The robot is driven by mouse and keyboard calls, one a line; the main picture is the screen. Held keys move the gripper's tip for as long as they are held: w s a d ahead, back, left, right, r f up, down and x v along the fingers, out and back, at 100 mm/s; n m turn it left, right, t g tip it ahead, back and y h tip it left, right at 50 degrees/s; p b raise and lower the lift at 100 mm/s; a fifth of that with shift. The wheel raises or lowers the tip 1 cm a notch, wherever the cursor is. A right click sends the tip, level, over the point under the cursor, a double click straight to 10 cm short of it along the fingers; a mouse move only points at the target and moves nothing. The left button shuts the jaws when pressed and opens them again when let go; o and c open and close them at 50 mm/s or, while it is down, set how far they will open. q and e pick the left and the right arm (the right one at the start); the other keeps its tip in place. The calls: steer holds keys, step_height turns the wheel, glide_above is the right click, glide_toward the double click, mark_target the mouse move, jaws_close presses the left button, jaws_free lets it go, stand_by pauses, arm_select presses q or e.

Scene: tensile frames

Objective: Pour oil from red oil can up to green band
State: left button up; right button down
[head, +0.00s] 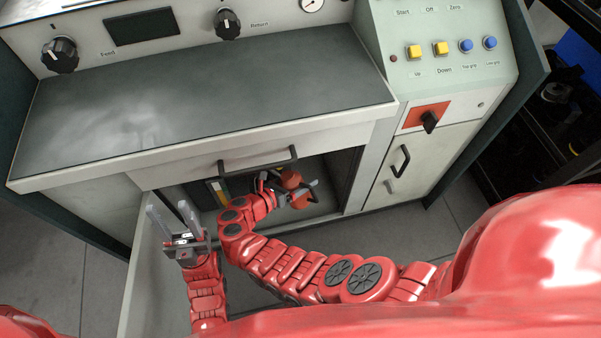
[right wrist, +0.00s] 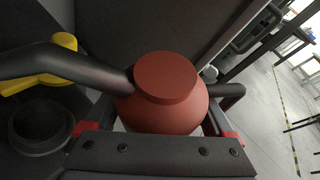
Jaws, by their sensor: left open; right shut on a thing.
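The red oil can (head: 292,180) is inside the open cabinet below the worktop. My right gripper (head: 289,192) is shut on it. In the right wrist view the can's round body and flat cap (right wrist: 166,80) fill the middle, with a dark tube (right wrist: 60,60) running left from it. A dark round opening (right wrist: 40,125) lies at lower left, below a yellow lever (right wrist: 45,65). A small strip with a green part (head: 223,189) shows in the cabinet left of my right gripper; any oil level is too small to read. My left gripper (head: 171,214) is open and empty beside the cabinet door.
The cabinet door (head: 148,265) stands open at left. The worktop (head: 200,100) above is bare, and its front edge overhangs the cabinet. A black handle (head: 258,160) sticks out above the opening. A panel with buttons (head: 441,48) and a red-backed switch (head: 428,120) is at right.

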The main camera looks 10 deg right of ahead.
steer(key=shift+s+d+f+m, duration=0.3)
steer(key=shift+s+d, duration=0.25)
steer(key=s+d+b, duration=0.1)
steer(key=s+d+f+m+y+b, duration=0.1)
steer(key=b, duration=0.1)
steer(key=s+d+m+t+b, duration=0.1)
steer(key=shift+s+d+f+y+b, duration=0.2)
steer(key=shift+d+y+b, duration=0.1)
steer(key=shift+d, duration=0.1)
steer(key=shift+s, duration=0.1)
